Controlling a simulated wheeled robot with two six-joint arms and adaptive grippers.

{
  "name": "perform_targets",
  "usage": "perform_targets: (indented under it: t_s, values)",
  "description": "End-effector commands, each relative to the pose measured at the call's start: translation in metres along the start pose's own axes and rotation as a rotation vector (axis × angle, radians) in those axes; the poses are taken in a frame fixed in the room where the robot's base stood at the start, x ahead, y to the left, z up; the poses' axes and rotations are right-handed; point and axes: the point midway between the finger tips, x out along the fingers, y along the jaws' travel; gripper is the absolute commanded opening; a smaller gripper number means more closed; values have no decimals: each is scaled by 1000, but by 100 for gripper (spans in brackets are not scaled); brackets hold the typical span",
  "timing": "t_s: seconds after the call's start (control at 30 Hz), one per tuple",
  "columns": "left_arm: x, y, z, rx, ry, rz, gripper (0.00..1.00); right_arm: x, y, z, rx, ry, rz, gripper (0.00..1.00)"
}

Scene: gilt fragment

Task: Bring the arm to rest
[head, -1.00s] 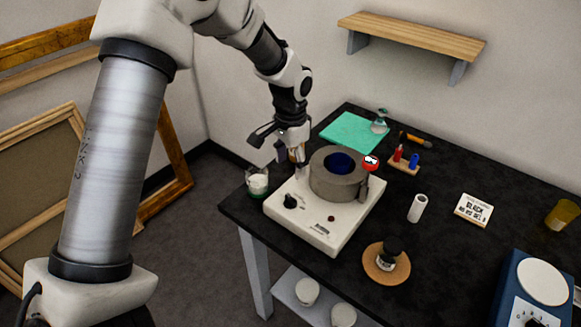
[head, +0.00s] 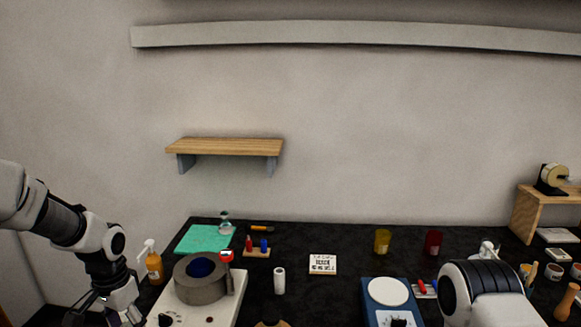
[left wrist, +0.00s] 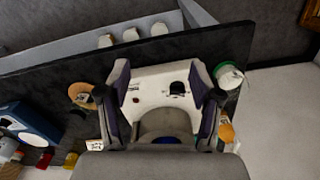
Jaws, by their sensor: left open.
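My left arm comes in from the left in the head view, bent downward, and its gripper (head: 108,304) hangs at the lower left, beside the white stirrer plate (head: 222,312). In the left wrist view my left gripper (left wrist: 162,88) is open, with nothing between its fingers. The white plate (left wrist: 150,88) with its black knob and the grey round block (left wrist: 165,121) lie beyond the fingers. Part of my right arm (head: 488,292) shows at the lower right of the head view. Its gripper is out of sight.
An orange pump bottle (head: 154,268) stands behind the left gripper. A white cylinder (head: 279,281), sign (head: 323,264) and blue balance (head: 372,308) stand to the right. A wall shelf (head: 225,147) hangs above.

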Motion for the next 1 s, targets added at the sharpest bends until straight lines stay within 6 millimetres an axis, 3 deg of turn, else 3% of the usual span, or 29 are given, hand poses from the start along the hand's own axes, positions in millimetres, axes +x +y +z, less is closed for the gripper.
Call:
perform_targets:
  t_s: [0.03, 0.37, 0.67, 0.77, 0.87, 0.9, 1.0]
  values:
    - [0, 0, 0, 0, 0, 0, 65, 0, 0, 0, 0, 1, 0, 0]
    - [73, 16, 28, 20, -150, 33, 65, 6, 0, 0, 0, 1, 0, 0]
    - [163, 63, 98, 46, -355, 108, 65, 14, 0, 0, 0, 0, 0, 0]
    - [207, 92, 139, 39, -417, 142, 65, 18, 0, 0, 0, 0, 0, 0]
    - [255, 132, 197, 1, -462, 171, 65, 23, 0, 0, 0, 1, 0, 0]
    - [273, 150, 226, -29, -469, 177, 65, 25, 0, 0, 0, 1, 0, 0]
    - [298, 186, 282, -138, -410, 149, 65, 28, 0, 0, 0, 1, 0, 0]
